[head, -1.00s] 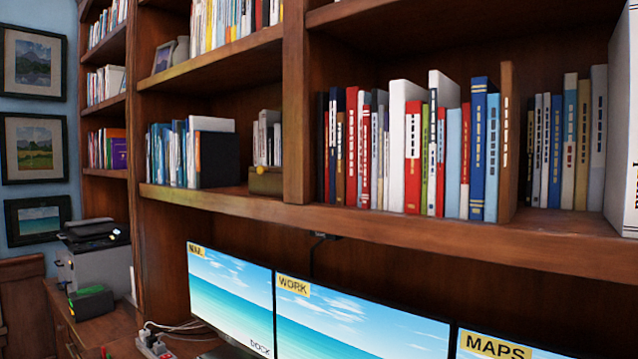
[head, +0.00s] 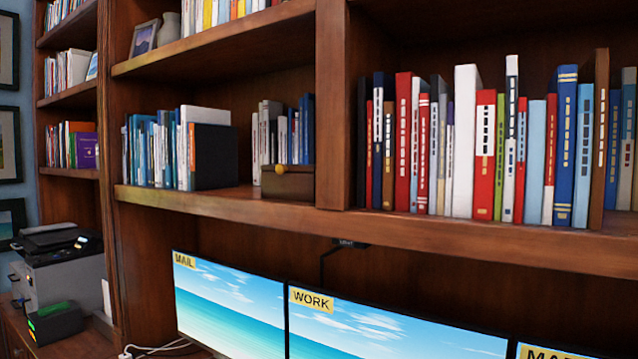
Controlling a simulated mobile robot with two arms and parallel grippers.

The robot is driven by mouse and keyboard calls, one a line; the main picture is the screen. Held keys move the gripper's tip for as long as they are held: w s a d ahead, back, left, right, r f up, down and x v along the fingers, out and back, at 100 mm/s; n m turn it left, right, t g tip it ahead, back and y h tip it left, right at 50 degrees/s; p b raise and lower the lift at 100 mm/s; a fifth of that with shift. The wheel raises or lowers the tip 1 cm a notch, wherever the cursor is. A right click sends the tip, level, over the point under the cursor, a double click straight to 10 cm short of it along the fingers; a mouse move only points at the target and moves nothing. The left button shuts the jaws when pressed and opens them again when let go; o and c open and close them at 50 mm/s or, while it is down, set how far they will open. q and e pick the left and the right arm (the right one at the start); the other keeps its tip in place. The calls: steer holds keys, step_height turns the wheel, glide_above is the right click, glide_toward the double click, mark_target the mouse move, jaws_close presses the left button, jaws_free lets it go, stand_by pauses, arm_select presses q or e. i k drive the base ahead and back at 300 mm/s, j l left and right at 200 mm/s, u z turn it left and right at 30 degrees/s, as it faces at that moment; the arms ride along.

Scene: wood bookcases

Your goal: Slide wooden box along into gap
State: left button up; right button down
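A small wooden box (head: 287,184) with a round yellow knob sits on the middle shelf (head: 190,200) of the bookcase, close to the upright divider. Several books (head: 268,135) stand behind it. To its left, a bare stretch of shelf separates it from a black bookend or binder (head: 213,157) beside a row of blue and white books. The box's right end is close to the divider; I cannot tell whether it touches. Neither of my grippers is in view.
Below are several monitors (head: 228,305). A printer (head: 55,268) stands at lower left.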

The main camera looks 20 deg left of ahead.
mark_target(290, 185)
steer(key=j+z, duration=0.15)
steer(key=j, duration=0.85)
steer(key=j+z, duration=0.2)
steer(key=j, duration=0.85)
steer(key=k+j+z, duration=0.15)
steer(key=j, duration=0.85)
steer(key=i, duration=0.1)
